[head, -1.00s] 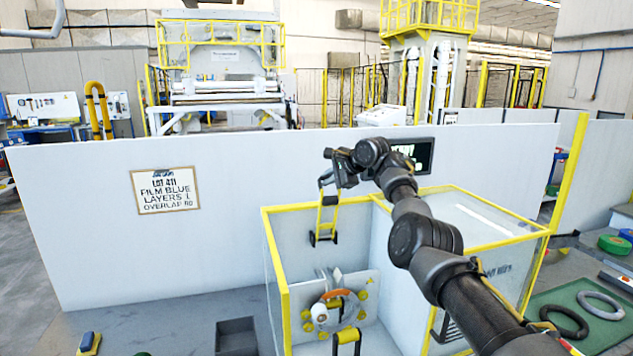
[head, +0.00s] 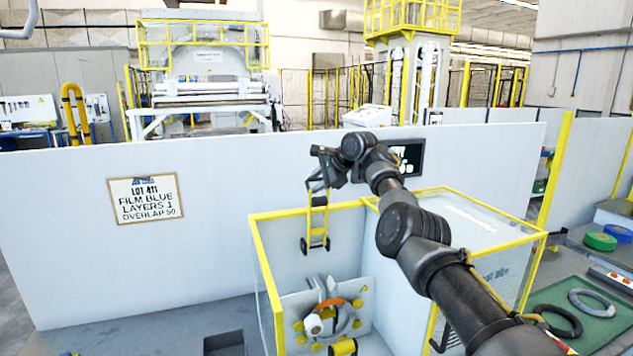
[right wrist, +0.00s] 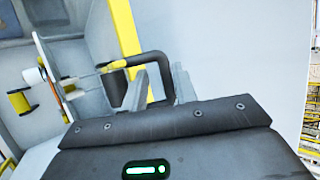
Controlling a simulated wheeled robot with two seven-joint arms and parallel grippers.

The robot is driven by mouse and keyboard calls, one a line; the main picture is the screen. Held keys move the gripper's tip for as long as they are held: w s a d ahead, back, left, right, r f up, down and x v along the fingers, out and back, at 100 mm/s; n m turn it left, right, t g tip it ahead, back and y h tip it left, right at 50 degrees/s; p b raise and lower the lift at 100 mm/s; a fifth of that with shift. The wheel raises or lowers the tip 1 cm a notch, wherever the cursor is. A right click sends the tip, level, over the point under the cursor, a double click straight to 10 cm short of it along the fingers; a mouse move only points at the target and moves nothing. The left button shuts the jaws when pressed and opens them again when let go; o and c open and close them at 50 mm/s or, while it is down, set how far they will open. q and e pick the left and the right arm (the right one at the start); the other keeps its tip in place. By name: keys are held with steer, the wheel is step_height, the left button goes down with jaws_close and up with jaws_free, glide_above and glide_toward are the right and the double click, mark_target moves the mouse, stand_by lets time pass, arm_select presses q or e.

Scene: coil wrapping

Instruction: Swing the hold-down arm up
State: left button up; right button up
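The hold-down arm (head: 317,222) is a narrow yellow frame with dark ends, upright in the head view above the open-topped bay. My right gripper (head: 318,184) is at its upper end. In the right wrist view a black bent handle (right wrist: 152,60) runs behind and between the fingers of my right gripper (right wrist: 160,90). I cannot tell whether the fingers press on it. Below, a ring-shaped coil (head: 330,317) with an orange upper part sits among yellow rollers in the bay. My left gripper is out of view.
Yellow-edged panels (head: 262,270) enclose the bay, with a long white wall (head: 80,260) behind it. A dark screen (head: 408,157) sits behind my right arm. A green mat (head: 590,330) with two rings lies at right, and a dark bin (head: 224,343) at lower left.

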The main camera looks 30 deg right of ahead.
steer(key=shift+w+d, duration=0.1)
steer(key=shift+r, duration=0.1)
steer(key=shift+r, duration=0.1)
steer(key=b+v, duration=0.7)
steer(key=v, duration=0.3)
steer(key=shift+s, duration=0.25)
steer(key=shift+r, duration=0.15)
